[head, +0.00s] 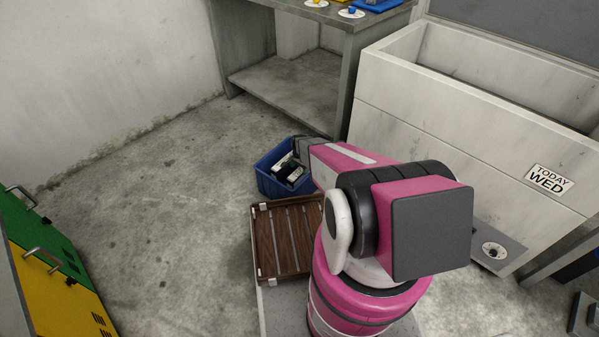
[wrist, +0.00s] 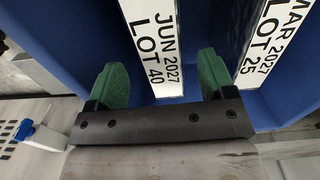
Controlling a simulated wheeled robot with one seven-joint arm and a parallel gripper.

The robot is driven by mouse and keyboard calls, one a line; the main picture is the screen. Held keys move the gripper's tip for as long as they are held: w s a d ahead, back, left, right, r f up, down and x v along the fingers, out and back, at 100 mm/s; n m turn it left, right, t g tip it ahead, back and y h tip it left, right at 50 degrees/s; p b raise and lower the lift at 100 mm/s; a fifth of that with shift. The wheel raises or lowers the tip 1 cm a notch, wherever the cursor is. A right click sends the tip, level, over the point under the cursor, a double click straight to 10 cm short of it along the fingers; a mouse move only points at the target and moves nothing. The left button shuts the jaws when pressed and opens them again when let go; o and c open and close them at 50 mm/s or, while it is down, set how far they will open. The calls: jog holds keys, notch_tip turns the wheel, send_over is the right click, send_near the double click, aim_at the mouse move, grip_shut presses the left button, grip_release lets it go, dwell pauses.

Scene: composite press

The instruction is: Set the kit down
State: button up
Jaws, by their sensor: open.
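A white block labelled "JUN 2027 LOT 40" (wrist: 156,45) stands in a blue bin (wrist: 65,28) in the wrist view. My gripper (wrist: 163,82) is open, its green fingers apart on either side of the block's near end. I cannot tell whether they touch it. A second block, "MAR 2027 LOT 25" (wrist: 275,40), is to the right in the same bin. In the head view the blue bin (head: 267,182) sits on the floor with white and black items (head: 292,174) inside. Neither view names the kit.
A brown slatted wooden tray (head: 283,240) lies in front of the bin. A grey table (head: 285,85) and a large pale press box (head: 450,135) marked "TODAY WED" stand behind. Green and yellow lockers (head: 50,270) are at left. The floor (head: 160,200) between is clear.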

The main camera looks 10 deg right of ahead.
jog(key=s+r+n, duration=0.3)
jog(key=s+r, duration=0.4)
jog(key=r, duration=0.5)
jog(key=s+r+n, duration=0.3)
jog(key=s+r, duration=0.4)
jog(key=r, duration=0.5)
jog(key=s+r+n, duration=0.3)
jog(key=s+r, duration=0.4)
jog(key=r, duration=0.6)
jog(key=shift+n, duration=0.4)
jog(key=shift+a, duration=0.1)
